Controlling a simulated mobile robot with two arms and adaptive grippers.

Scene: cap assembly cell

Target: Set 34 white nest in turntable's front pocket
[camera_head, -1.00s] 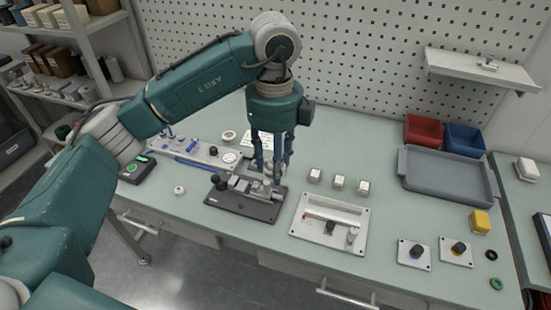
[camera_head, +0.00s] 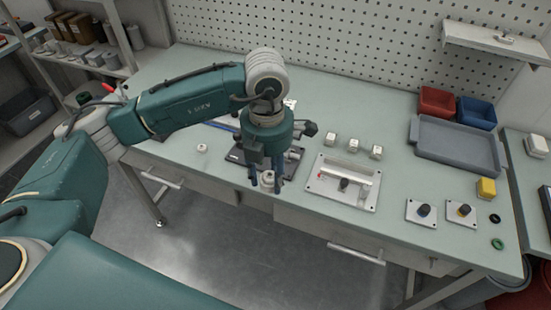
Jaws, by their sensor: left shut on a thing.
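My left gripper (camera_head: 266,186) points down near the front edge of the bench, left of centre. It is shut on a small pale round part, the white nest (camera_head: 267,177), held between its fingertips. The nest's "34" marking is too small to read. Behind and partly under my gripper lies a dark fixture plate (camera_head: 237,156), mostly covered by the hand. I cannot make out the turntable or its front pocket; my arm covers the bench there. My right gripper is out of view.
A similar small white round part (camera_head: 202,148) stands on the bench to the left. A light fixture plate (camera_head: 358,196) lies right of my gripper, with several white cubes (camera_head: 353,145) behind it. A grey tray (camera_head: 455,146) stands further right.

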